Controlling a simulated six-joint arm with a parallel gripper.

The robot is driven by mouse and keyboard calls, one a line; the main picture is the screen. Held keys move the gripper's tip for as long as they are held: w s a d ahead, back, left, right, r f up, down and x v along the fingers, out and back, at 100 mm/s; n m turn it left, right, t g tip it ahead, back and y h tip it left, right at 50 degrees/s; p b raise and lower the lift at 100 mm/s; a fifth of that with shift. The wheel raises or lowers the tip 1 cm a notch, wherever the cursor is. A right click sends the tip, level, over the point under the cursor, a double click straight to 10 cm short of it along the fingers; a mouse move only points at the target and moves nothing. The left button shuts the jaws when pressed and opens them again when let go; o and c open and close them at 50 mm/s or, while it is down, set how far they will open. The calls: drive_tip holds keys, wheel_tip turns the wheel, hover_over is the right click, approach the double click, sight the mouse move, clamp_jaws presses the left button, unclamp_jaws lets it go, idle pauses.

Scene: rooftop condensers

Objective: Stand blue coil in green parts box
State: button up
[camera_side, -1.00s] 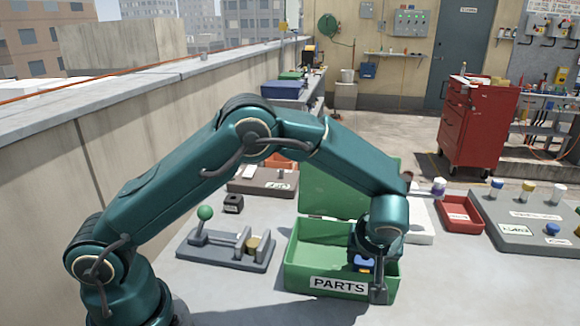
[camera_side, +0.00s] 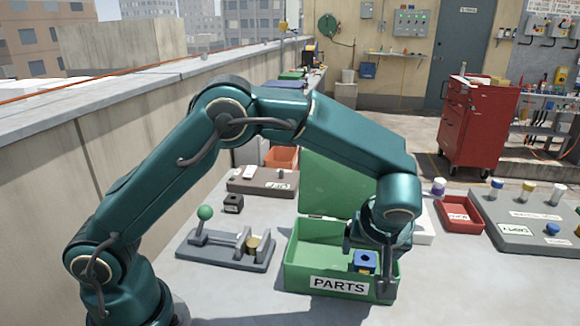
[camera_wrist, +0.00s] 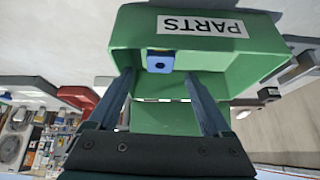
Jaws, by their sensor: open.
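The green parts box (camera_side: 301,278) stands on the work surface with its lid raised at the back and a PARTS label on its front. It also shows in the wrist view (camera_wrist: 262,50). The blue coil (camera_side: 364,263) sits inside the box at the right, near the front wall, and looks upright with a dark hole in its top. It also shows in the wrist view (camera_wrist: 160,62). My gripper (camera_side: 368,272) is above the right part of the box, its two fingers spread apart either side of the coil.
A grey fixture with a green-knobbed lever (camera_side: 205,213) stands left of the box. A small black block (camera_side: 233,204) lies behind it. A red tray (camera_side: 459,214) and a grey board with several coloured parts (camera_side: 515,235) are at the right. The front left surface is clear.

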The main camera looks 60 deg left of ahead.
drive_tip(key=v, duration=0.6)
drive_tip(key=s+a+r+m+h, duration=0.2)
drive_tip(key=s+a+r+m, duration=0.2)
drive_tip(key=s+a+r, duration=0.3)
drive_tip(key=s+f+m+t+h, duration=0.1)
drive_tip(key=s+m, duration=0.3)
drive_tip(key=s, duration=0.7)
drive_tip(key=shift+s+a+f+h, duration=0.2)
drive_tip(key=shift+a+f+h, duration=0.2)
drive_tip(key=shift+f+h, duration=0.45)
